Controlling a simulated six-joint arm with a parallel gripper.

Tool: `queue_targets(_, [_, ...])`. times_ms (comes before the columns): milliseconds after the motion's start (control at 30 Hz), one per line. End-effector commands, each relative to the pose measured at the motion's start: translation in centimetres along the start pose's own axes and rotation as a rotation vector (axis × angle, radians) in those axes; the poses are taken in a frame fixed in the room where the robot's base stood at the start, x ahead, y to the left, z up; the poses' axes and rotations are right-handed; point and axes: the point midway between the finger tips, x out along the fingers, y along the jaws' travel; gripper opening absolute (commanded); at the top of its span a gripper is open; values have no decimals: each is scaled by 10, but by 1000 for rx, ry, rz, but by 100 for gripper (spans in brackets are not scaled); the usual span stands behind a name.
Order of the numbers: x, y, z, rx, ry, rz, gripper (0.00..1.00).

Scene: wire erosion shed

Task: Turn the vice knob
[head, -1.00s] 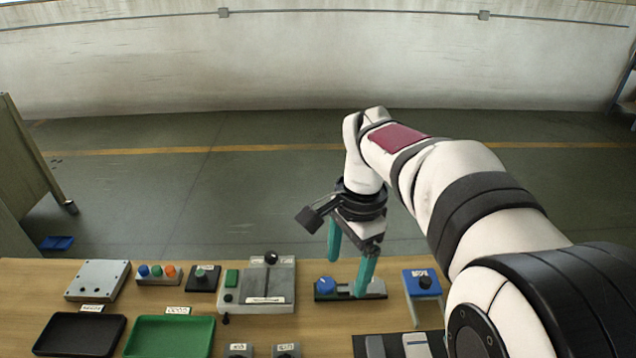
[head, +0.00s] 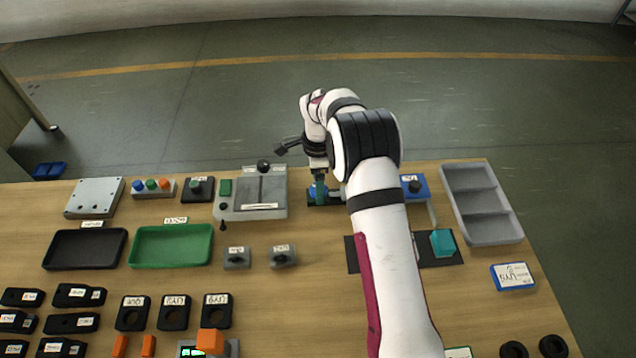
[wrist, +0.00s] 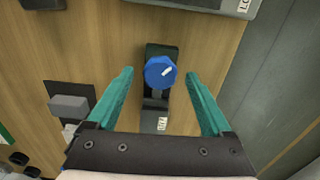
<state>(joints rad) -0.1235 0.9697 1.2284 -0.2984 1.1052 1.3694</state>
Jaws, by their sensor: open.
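The vice knob (wrist: 160,72) is blue and round with a white pointer mark, which slants to the upper right in the wrist view. It sits on the dark vice (wrist: 155,101), which lies on the wooden bench. My gripper (wrist: 159,74) is open, with one teal finger on each side of the knob and visible gaps between. I cannot tell how far the fingertips are above it. In the head view my gripper (head: 320,188) points down at the vice (head: 338,195), and my arm and fingers hide much of the vice and knob.
A grey slide unit (head: 262,190) stands close left of the vice. A blue box (head: 418,193) stands to its right, partly behind my arm. A grey compartment tray (head: 480,203) is farther right. A black mat (head: 448,258) with a teal block (head: 443,242) lies nearer.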

Motion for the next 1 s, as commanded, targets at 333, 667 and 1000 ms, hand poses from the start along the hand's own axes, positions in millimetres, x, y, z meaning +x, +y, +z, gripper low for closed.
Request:
queue_targets(333, [8, 0, 0, 0, 0, -1, 84])
queue_targets(667, [8, 0, 0, 0, 0, 0, 28])
queue_targets(1000, [8, 0, 0, -10, 0, 1, 0])
